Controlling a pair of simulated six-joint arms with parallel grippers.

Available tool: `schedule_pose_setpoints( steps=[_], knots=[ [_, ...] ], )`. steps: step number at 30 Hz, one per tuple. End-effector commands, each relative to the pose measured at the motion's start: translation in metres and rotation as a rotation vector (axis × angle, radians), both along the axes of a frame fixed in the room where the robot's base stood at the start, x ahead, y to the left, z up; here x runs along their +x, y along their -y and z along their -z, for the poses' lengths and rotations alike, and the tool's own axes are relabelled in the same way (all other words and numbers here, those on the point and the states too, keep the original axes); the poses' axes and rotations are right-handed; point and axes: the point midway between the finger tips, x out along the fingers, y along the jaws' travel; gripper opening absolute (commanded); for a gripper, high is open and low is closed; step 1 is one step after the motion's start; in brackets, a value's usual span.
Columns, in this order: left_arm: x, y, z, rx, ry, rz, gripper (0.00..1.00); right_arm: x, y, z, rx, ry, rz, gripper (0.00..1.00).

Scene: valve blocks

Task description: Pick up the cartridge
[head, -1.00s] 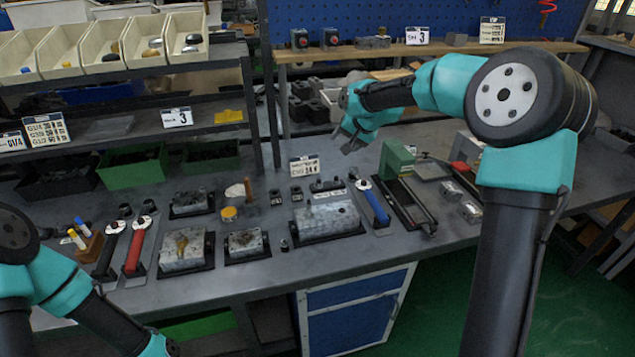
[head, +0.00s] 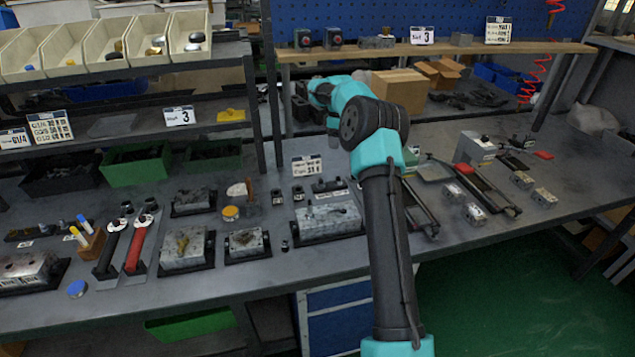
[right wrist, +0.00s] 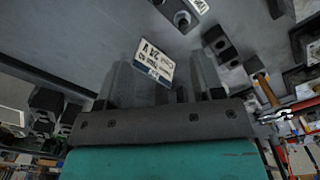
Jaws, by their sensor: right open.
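I cannot tell for sure which part is the cartridge. Small dark holders (head: 298,193) stand on the bench near the "24 V" card (head: 306,167), and another small dark holder (head: 276,197) is to their left. My right gripper (head: 333,138) is over the back of the bench beside that card, partly hidden by my own arm. In the right wrist view its two fingers (right wrist: 167,80) are apart, with the card (right wrist: 154,60) seen between them and nothing held. A dark block with holes (right wrist: 220,45) shows just beyond the right finger. My left gripper is out of view.
A large metal valve block (head: 325,220) sits on a black tray in front of my right gripper. A shelf with bins (head: 110,45) rises at the back left.

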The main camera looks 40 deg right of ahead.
Motion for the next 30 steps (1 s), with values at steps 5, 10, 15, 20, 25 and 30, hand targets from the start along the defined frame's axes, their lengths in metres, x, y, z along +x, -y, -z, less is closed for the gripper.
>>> schedule_pose_setpoints(
  steps=[5, 10, 15, 20, 25, 30],
  knots=[
    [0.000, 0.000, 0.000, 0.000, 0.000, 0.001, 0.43, 0.000, 0.001, 0.000, 0.000, -0.001, -0.004, 0.61],
    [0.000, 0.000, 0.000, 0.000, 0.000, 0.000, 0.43, 0.000, 0.000, 0.002, 0.000, -0.001, -0.003, 0.61],
    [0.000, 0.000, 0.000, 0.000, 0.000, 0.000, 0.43, 0.000, 0.000, 0.017, 0.000, -0.001, -0.003, 0.61],
    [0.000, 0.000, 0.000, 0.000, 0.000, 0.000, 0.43, -0.001, 0.000, 0.044, 0.001, -0.002, -0.002, 0.61],
    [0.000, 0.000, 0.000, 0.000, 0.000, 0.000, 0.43, -0.001, 0.000, 0.072, 0.001, -0.002, -0.001, 0.61],
    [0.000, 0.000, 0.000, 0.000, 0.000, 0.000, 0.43, -0.001, 0.000, 0.101, 0.001, -0.002, -0.002, 0.61]
  ],
)
